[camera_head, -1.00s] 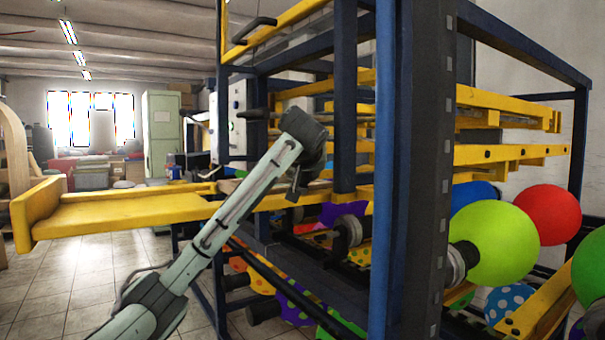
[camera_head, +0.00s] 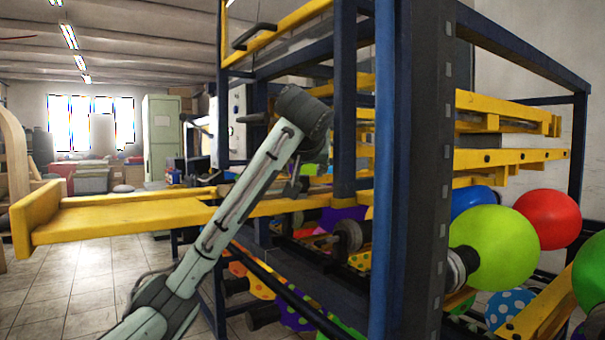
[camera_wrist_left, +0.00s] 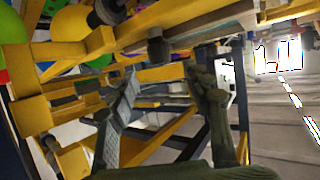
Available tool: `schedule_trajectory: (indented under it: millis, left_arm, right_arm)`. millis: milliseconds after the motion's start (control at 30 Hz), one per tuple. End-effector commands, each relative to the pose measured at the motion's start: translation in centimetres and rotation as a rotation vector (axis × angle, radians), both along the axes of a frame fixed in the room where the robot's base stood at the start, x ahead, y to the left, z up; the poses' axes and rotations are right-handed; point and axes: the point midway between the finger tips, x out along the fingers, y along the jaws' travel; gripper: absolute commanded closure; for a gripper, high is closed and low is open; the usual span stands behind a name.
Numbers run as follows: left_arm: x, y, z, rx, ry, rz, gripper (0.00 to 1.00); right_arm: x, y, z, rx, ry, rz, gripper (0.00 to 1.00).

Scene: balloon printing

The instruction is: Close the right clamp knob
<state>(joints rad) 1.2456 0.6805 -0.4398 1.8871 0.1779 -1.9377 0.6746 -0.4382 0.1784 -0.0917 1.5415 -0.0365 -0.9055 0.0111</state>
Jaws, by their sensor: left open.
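My left gripper (camera_head: 296,188) is inside the frame of the blue and yellow printing machine (camera_head: 344,95), partly hidden behind my own wrist. In the left wrist view its two fingers (camera_wrist_left: 160,72) are spread apart with nothing between the tips. A dark, short cylindrical knob (camera_wrist_left: 157,46) on a yellow beam lies just beyond the gap between them; it may be the right clamp knob, but I cannot tell for sure. Whether it is open or shut does not show. My right gripper is in neither view.
A blue and dark upright post (camera_head: 422,180) stands just right of my arm. A yellow rail (camera_head: 130,212) sticks out to the left. Green (camera_head: 497,247) and red (camera_head: 549,216) balloons sit at the right. Dark rollers (camera_head: 347,235) are below my gripper. The tiled floor at left is clear.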

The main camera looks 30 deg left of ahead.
Motion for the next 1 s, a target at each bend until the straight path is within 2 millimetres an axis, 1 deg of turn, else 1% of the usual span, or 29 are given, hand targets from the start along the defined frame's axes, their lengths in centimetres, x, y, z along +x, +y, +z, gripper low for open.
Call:
schedule_trajectory:
  millis: [367,467,567,600,700,767,800,867,900,1000]
  left_arm:
    - [-0.2,-0.2,0.3,0.000,-0.003,-0.004,0.51]
    - [-0.3,-0.7,1.5,0.004,-0.019,-0.035,0.51]
    - [-0.7,-1.3,3.9,0.010,-0.052,-0.097,0.51]
    - [-0.9,-1.4,5.0,0.012,-0.068,-0.129,0.51]
    - [-1.7,-0.8,6.8,0.013,-0.096,-0.209,0.51]
    - [-2.0,0.0,6.7,0.011,-0.095,-0.251,0.51]
    - [-2.0,0.6,6.2,0.009,-0.088,-0.277,0.51]
    - [-1.9,1.3,5.0,0.005,-0.071,-0.311,0.51]
    - [-1.9,1.7,4.0,0.001,-0.057,-0.330,0.51]
    - [-1.5,2.1,1.9,-0.003,-0.025,-0.372,0.51]
  right_arm:
    - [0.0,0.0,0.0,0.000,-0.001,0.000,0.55]
    - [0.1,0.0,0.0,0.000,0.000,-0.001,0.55]
    - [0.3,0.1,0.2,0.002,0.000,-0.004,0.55]
    - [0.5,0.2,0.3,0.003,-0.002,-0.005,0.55]
    - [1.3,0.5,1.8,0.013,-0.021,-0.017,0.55]
    - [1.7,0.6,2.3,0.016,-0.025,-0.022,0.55]
    - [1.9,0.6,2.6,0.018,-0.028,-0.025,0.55]
    - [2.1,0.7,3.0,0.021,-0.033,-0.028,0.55]
    - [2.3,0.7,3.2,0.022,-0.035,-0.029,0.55]
    - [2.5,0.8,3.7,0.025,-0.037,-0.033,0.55]
